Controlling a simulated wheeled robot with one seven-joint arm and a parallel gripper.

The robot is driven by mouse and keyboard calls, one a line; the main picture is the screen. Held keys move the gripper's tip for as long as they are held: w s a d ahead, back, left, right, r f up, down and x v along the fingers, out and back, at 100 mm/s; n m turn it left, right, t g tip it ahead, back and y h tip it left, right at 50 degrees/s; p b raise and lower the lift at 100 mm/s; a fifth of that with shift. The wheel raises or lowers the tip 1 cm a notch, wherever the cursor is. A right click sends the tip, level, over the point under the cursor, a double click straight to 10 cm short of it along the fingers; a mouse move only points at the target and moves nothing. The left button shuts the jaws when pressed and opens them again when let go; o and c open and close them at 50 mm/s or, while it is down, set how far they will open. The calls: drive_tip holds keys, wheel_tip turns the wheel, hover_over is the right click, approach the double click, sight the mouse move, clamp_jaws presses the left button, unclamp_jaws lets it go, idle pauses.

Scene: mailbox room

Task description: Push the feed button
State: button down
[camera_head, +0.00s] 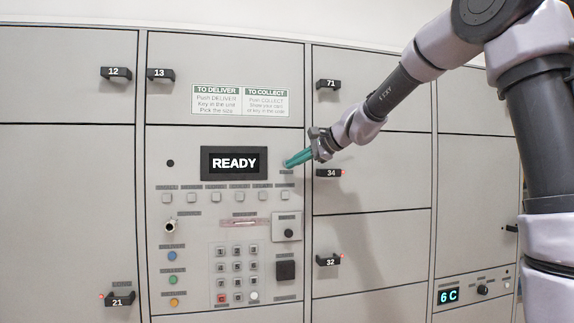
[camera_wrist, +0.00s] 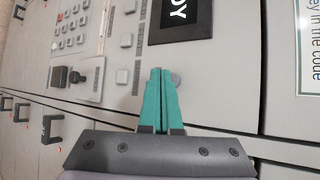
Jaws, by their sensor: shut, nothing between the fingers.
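My gripper (camera_head: 286,164) is shut and empty. Its teal fingers point at the machine panel just right of the READY display (camera_head: 234,163). In the wrist view my gripper (camera_wrist: 160,72) has its tips beside a small round grey button (camera_wrist: 176,80), partly covered by the fingers. I cannot tell whether they touch it. A square grey button (camera_wrist: 122,76) lies on the other side of the tips. The head view shows a row of similar square buttons (camera_head: 240,197) below the display. The button labels are too small to read, so I cannot tell which is feed.
The panel also has a keypad (camera_head: 237,267), a card slot (camera_head: 244,223), a key lock (camera_head: 170,226) and coloured round buttons (camera_head: 172,280). Locker doors with protruding black handles surround it; handle 34 (camera_head: 330,173) is close to my wrist.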

drive_tip(key=shift+w+a, duration=0.15)
drive_tip(key=shift+w, duration=0.25)
drive_tip(key=shift+w+a, duration=0.1)
drive_tip(key=shift+w, duration=0.3)
idle(0.7)
drive_tip(key=shift+s, duration=0.15)
drive_tip(key=shift+s+d, duration=0.25)
drive_tip(key=shift+s, duration=0.4)
drive_tip(key=shift+s+d, duration=0.25)
drive_tip(key=shift+s, duration=0.55)
drive_tip(key=shift+s+d, duration=0.2)
drive_tip(key=shift+s, duration=0.65)
drive_tip(key=shift+s+d, duration=0.25)
drive_tip(key=shift+s, duration=0.55)
